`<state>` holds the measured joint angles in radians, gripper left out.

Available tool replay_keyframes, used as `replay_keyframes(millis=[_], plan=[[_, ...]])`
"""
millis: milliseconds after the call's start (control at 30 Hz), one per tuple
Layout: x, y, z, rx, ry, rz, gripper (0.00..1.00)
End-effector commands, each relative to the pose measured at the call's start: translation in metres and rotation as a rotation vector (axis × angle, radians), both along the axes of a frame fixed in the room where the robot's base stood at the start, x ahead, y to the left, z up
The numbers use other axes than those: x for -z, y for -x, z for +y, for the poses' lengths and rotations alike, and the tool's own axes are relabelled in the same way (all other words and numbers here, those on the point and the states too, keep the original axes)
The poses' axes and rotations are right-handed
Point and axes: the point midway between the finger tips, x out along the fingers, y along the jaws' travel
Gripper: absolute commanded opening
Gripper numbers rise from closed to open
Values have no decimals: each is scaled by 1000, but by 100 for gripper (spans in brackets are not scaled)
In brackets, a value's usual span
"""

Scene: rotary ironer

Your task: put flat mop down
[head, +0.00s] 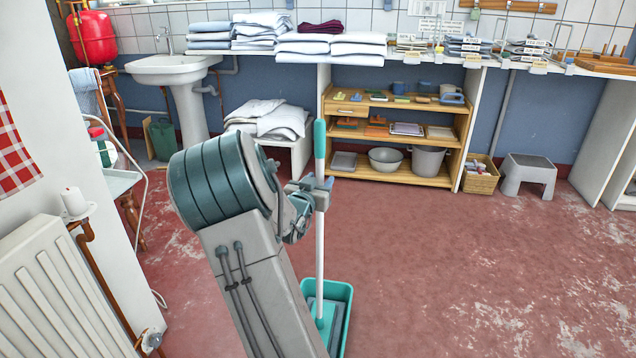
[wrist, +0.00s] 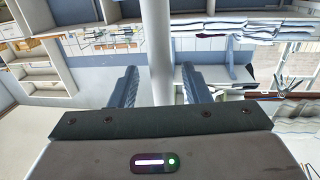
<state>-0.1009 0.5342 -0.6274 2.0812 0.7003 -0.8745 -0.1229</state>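The flat mop has a white pole (head: 320,245) with a teal grip at its top, and it stands nearly upright. Its lower end is in a teal tray-like container (head: 346,292) on the floor, where a dark flat head partly shows behind my arm. My gripper (head: 312,193) is at the upper pole, just below the teal grip. In the wrist view the pole (wrist: 160,45) runs between the two fingers of my gripper (wrist: 159,80). A gap shows on each side of the pole, so the fingers look open around it.
A wooden shelf unit (head: 440,182) with bowls and tools stands behind, under a counter with folded linen. A grey step stool (head: 527,172) and a wicker basket (head: 481,175) are to its right. A radiator (head: 60,290) is at the left. The red floor at the right is clear.

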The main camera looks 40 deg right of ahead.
Motion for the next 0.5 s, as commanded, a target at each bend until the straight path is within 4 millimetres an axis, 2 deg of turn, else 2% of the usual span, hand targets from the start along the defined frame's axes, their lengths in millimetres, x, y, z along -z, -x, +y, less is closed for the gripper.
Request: replay_keyframes(millis=[300,500], plan=[[-5,0,1,-1,0,0,43],[-7,18,32,-3,-3,2,43]])
